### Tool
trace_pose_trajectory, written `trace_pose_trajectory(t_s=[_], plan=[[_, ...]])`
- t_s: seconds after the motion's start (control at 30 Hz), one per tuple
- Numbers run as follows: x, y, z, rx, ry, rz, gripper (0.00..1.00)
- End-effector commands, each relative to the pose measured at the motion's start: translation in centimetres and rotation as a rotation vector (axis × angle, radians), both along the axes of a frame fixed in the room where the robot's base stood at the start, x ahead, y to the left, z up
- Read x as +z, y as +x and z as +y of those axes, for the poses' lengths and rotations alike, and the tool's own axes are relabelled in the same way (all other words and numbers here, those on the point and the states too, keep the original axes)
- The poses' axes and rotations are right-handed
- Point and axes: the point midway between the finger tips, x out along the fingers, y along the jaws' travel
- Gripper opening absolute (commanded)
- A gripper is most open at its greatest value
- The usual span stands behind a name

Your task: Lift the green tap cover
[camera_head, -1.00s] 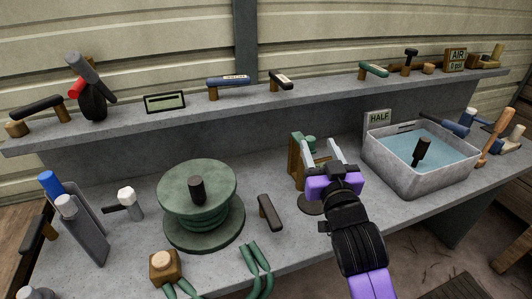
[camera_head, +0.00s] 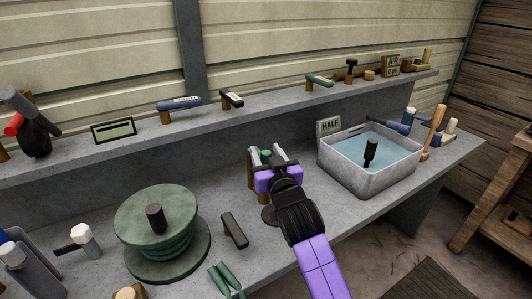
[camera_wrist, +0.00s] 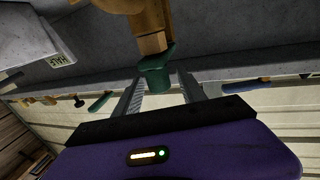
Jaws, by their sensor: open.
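The green tap cover (camera_wrist: 155,76) is a small dark green cap on the end of a wooden tap in the wrist view. In the head view a little of its green (camera_head: 265,154) shows between my fingers, in front of the wooden post (camera_head: 251,170). My gripper (camera_head: 266,156) is open, with one grey finger on each side of the cover. The wrist view also shows my gripper's fingers (camera_wrist: 161,80) either side of it, with gaps visible. I cannot tell exactly how deep the cover sits between them.
A grey basin of water (camera_head: 352,179) with a HALF sign (camera_head: 329,125) stands to the right. A green reel (camera_head: 157,222) and a dark-handled tool (camera_head: 235,230) are to the left. A shelf (camera_head: 215,123) with several tools runs behind. Bare bench lies around the tap.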

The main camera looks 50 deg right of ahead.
Motion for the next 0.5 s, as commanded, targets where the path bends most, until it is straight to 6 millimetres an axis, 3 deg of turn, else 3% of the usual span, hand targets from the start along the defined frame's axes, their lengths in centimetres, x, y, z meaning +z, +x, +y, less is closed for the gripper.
trace_pose_trajectory(t_s=[0.17, 0.4, 0.5], plan=[[-0.02, -0.01, 0.00, 0.000, 0.000, 0.000, 0.48], [-0.03, -0.03, 0.02, 0.000, 0.000, 0.000, 0.01], [-0.03, -0.03, 0.02, 0.000, 0.000, 0.000, 0.00]])
